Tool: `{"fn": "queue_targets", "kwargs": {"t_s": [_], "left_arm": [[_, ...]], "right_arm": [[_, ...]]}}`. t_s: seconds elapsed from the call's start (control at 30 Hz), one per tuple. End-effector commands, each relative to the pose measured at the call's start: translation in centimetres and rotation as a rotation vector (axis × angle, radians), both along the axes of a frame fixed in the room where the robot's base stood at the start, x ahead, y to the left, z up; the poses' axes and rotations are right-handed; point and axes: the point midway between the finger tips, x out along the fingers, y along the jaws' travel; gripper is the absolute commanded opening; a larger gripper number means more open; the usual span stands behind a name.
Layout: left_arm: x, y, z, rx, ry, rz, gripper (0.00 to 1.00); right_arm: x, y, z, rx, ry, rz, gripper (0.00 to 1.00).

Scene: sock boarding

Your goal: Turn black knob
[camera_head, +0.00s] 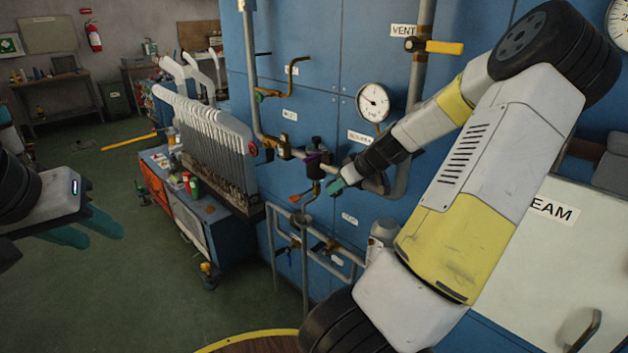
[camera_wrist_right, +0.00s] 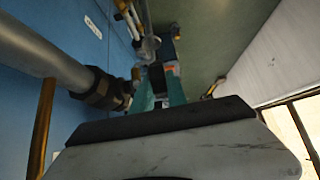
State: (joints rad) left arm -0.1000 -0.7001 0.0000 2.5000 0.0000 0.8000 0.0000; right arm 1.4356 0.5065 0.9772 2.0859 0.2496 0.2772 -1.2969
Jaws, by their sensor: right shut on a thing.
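My right gripper (camera_head: 335,187) reaches in from the right to the pipework on the blue wall. Its teal fingers also show in the wrist view (camera_wrist_right: 160,88). They are shut on a small black knob (camera_wrist_right: 157,78), which shows dark between them there and is mostly hidden in the head view. My left gripper (camera_head: 92,228) is at the left edge, open and empty, far from the pipes.
A pressure gauge (camera_head: 373,102) and a yellow-handled vent valve (camera_head: 440,47) are above my right arm. A blue trolley (camera_head: 222,228) and a white ribbed rack stand left of the panel.

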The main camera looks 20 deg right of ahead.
Motion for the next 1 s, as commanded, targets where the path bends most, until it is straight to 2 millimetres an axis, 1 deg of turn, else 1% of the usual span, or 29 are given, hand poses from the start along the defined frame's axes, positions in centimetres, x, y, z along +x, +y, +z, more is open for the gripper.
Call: {"fn": "queue_targets", "kwargs": {"t_s": [0.2, 0.4, 1.0], "left_arm": [[0.0, 0.0, 0.0, 0.0, 0.0, 0.0, 0.36], [0.0, 0.0, 0.0, 0.0, 0.0, 0.0, 0.36], [0.0, 0.0, 0.0, 0.0, 0.0, 0.0, 0.36]], "right_arm": [[-0.2, -0.16, -0.24, 0.045, -0.097, -0.004, 0.0], [-0.21, -0.15, -0.3, 0.066, -0.156, -0.001, 0.0], [-0.27, -0.09, -0.41, 0.076, -0.185, 0.002, 0.0]]}}
